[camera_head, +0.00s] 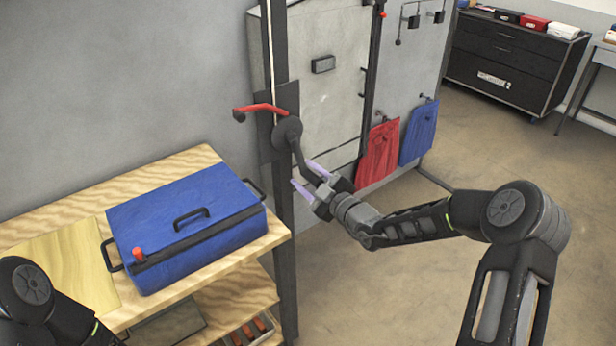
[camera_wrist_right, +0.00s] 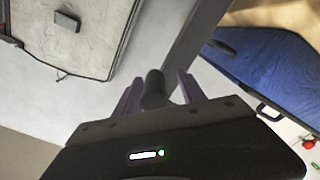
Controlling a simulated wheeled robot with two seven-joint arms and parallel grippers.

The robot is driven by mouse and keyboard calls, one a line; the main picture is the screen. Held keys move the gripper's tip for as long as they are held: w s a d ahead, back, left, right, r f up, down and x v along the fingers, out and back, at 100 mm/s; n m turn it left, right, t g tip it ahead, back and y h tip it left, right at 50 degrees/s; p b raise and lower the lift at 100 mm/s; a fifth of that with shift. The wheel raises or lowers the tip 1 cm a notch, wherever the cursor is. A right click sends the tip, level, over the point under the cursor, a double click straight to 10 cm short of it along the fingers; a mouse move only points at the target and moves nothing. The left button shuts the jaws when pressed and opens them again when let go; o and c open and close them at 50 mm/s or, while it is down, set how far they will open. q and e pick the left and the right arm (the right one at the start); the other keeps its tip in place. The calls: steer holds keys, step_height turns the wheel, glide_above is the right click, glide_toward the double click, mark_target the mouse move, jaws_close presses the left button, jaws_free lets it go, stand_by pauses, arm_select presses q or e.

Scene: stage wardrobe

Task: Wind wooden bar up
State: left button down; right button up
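A winch with a dark round hub (camera_head: 287,131) is mounted on a dark upright post (camera_head: 268,50). Its crank arm slants down and right from the hub to my right gripper (camera_head: 309,178). In the right wrist view, the dark crank handle (camera_wrist_right: 153,90) stands between the two purple fingers of that gripper (camera_wrist_right: 160,92). The fingers are apart, with a visible gap beside the handle. A red lever (camera_head: 262,108) sticks out left above the hub. I cannot make out a wooden bar in either view. My left gripper is out of view.
A blue case (camera_head: 185,220) lies on a wooden bench (camera_head: 150,168) left of the post. A grey panelled door or case (camera_head: 325,100) stands behind the winch. Red (camera_head: 378,155) and blue (camera_head: 418,132) cloths hang farther right. The floor at right is clear.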

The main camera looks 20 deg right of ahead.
steer(key=shift+s+d, duration=0.25)
steer(key=shift+s, duration=0.05)
steer(key=b+v, duration=0.1)
steer(key=v, duration=0.6)
steer(key=shift+a, duration=0.1)
